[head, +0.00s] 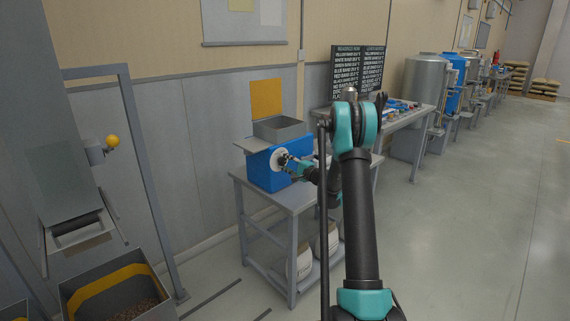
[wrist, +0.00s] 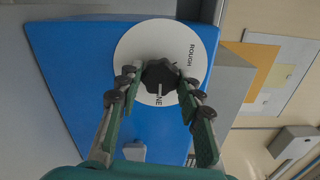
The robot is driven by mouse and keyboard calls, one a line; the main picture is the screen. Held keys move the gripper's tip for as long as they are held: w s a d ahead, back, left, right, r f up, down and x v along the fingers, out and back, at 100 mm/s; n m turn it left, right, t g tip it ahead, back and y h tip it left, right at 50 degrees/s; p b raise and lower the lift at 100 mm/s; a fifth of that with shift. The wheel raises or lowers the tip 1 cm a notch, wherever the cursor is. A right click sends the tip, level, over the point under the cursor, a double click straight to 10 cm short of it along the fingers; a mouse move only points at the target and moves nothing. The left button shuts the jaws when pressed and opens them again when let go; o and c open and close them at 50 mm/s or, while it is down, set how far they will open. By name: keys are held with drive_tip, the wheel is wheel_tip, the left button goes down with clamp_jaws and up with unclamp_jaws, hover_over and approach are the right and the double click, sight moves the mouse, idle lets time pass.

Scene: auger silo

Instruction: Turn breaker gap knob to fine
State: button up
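The black breaker gap knob (wrist: 161,74) sits at the centre of a round white dial (wrist: 140,42) on the blue machine (wrist: 75,75). The dial carries the word ROUGH at its right and FINE at its lower edge, with the first letters of FINE partly covered. A light pointer line on the knob points down toward FINE. My gripper (wrist: 160,82) has one finger on each side of the knob, the tips closed in against it. In the head view, my gripper (head: 289,162) is at the dial (head: 277,160) on the front of the blue machine (head: 262,172).
The machine stands on a grey metal table (head: 285,196) with white sacks (head: 303,262) on its lower shelf. A frame with a yellow-balled lever (head: 112,142) and a bin (head: 85,289) stand at left. Another table with tanks is behind; floor at right is clear.

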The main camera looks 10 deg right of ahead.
drive_tip(key=o, duration=0.4)
drive_tip(key=v, duration=1.2)
drive_tip(key=s+a+n+g+h, duration=0.2)
drive_tip(key=s+a+n+g, duration=0.25)
drive_tip(key=s, duration=0.65)
drive_tip(key=s+a+n+g+h, duration=0.25)
drive_tip(key=s+a, duration=0.35)
drive_tip(key=s, duration=0.4)
drive_tip(key=s+d+f+n+g+h, duration=0.1)
drive_tip(key=s+d+f+n+h, duration=0.1)
drive_tip(key=s, duration=0.6)
drive_tip(key=s+d+f+n+g+h, duration=0.1)
drive_tip(key=s+d+f+n+h, duration=0.1)
drive_tip(key=s, duration=0.6)
drive_tip(key=s+d+f+n+g+h, duration=0.1)
drive_tip(key=s+d+f+h, duration=0.1)
drive_tip(key=s, duration=0.6)
drive_tip(key=shift+s+d+f+n, duration=0.2)
drive_tip(key=shift+d+f, duration=0.05)
drive_tip(key=shift+f, duration=0.25)
drive_tip(key=shift+s+d+f+n, duration=0.2)
drive_tip(key=shift+d+f, duration=0.05)
drive_tip(key=shift+f, duration=0.25)
